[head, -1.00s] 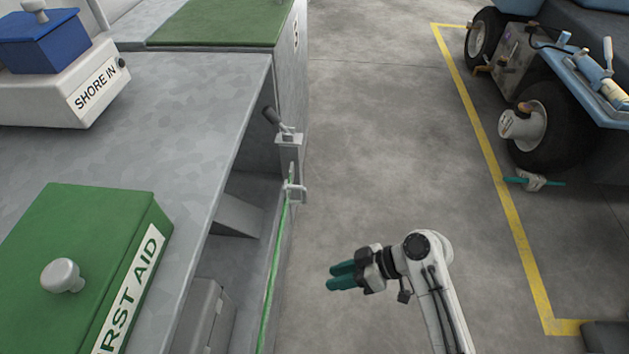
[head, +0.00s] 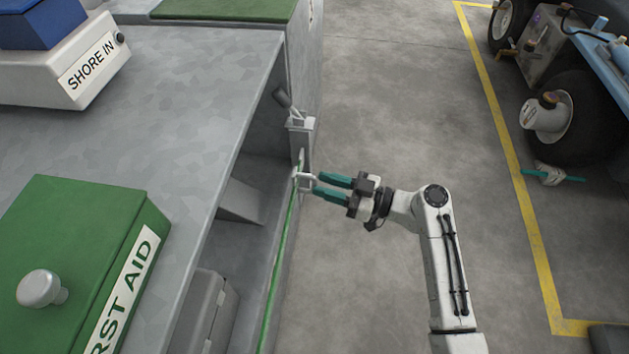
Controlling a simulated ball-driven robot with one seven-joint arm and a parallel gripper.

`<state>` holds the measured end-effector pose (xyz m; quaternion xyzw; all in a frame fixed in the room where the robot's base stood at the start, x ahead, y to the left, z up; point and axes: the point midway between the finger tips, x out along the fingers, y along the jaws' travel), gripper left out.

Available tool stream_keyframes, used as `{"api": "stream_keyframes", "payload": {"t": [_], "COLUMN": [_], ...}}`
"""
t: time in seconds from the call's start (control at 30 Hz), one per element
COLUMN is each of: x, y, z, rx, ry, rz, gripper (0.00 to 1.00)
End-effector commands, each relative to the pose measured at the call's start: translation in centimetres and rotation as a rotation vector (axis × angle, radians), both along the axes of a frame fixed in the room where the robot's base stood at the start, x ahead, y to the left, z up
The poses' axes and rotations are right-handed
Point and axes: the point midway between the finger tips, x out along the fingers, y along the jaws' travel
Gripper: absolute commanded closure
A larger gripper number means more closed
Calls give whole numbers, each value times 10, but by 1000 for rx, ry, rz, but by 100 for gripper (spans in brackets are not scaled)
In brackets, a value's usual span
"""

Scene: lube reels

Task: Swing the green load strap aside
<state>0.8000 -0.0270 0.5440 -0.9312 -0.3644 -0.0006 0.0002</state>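The green load strap (head: 280,265) is a thin line running along the open side of the grey metal bench, from the lower edge of the view up to a post. A pale ring-shaped handle (head: 306,182) is at its upper end, by the post (head: 301,138). My gripper (head: 324,187) has two teal fingers, spread apart and pointing left. The fingertips are right at the handle, with nothing visibly clamped between them. I cannot tell whether they touch it.
A green first aid box (head: 75,255) and a white "SHORE IN" box (head: 75,70) stand on the grey bench top (head: 165,150). A grey case (head: 212,305) sits in the bay behind the strap. Clear floor (head: 400,100) lies to the right, towards a wheeled vehicle (head: 580,110).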

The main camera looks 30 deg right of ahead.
Motion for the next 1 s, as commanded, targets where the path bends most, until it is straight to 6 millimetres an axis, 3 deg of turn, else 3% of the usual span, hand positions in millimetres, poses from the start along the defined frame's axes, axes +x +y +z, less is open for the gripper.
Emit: {"api": "stream_keyframes", "payload": {"t": [0.23,0.6,0.93,1.0], "x": [21,25,24,24], "y": [19,23,23,23], "z": [0,0,0,0], "rx": [-1,-1,-1,-1], "ry": [0,1,1,1], "rz": [1,0,0,0], "gripper": [69,69,100,100]}}
